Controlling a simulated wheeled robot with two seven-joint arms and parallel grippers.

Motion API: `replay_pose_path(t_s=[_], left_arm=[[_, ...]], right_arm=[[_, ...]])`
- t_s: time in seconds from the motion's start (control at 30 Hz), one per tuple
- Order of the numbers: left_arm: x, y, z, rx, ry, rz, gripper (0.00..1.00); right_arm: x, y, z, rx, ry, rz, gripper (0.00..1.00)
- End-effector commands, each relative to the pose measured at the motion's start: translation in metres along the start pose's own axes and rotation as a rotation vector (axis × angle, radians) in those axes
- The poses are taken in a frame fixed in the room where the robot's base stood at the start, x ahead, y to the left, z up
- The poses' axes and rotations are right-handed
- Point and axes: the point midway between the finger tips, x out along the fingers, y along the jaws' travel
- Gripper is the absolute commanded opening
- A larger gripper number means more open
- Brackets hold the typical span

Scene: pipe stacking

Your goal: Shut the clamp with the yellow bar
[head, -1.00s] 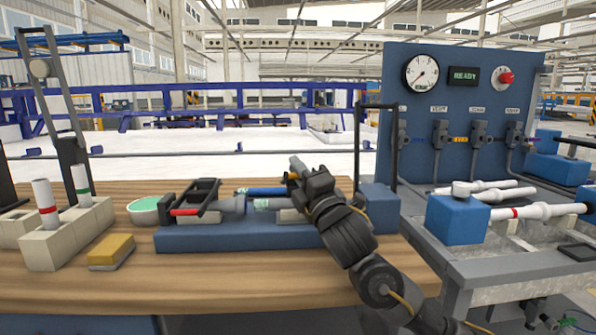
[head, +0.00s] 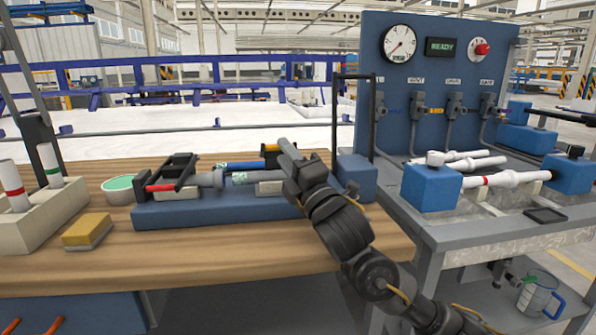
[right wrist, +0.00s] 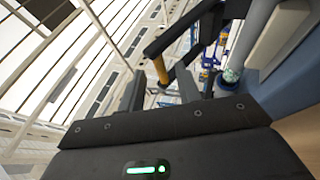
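The clamp's yellow bar (head: 271,148) shows just left of my right gripper in the head view, at the right end of the blue fixture (head: 215,208). In the right wrist view the yellow bar (right wrist: 160,70) sits on a black frame beyond the fingers. Most of this clamp is hidden behind my gripper in the head view; its angle is hard to tell. My right gripper (head: 285,150) has its fingers apart, with a gap between the fingertips (right wrist: 162,92) in the right wrist view, and holds nothing visible. Contact with the bar cannot be told. My left gripper is out of view.
A red-barred clamp (head: 160,187) is at the fixture's left end, with grey and blue pipes beside it. A blue block with a tall black frame (head: 356,178) stands right of my gripper. A yellow sponge (head: 87,230) lies at the front left.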

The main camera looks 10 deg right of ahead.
Motion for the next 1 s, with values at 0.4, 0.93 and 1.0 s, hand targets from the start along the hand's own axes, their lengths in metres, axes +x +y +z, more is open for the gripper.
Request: replay_pose_path(t_s=[0.4, 0.93, 1.0], left_arm=[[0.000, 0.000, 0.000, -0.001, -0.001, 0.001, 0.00], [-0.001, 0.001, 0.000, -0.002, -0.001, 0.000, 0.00], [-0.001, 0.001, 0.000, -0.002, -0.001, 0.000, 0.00]], right_arm=[[-0.055, 0.000, 0.001, 0.001, -0.001, -0.001, 0.34], [-0.059, 0.014, -0.008, 0.144, 0.038, 0.061, 0.01], [-0.064, 0.023, -0.015, 0.259, 0.079, 0.106, 0.00]])
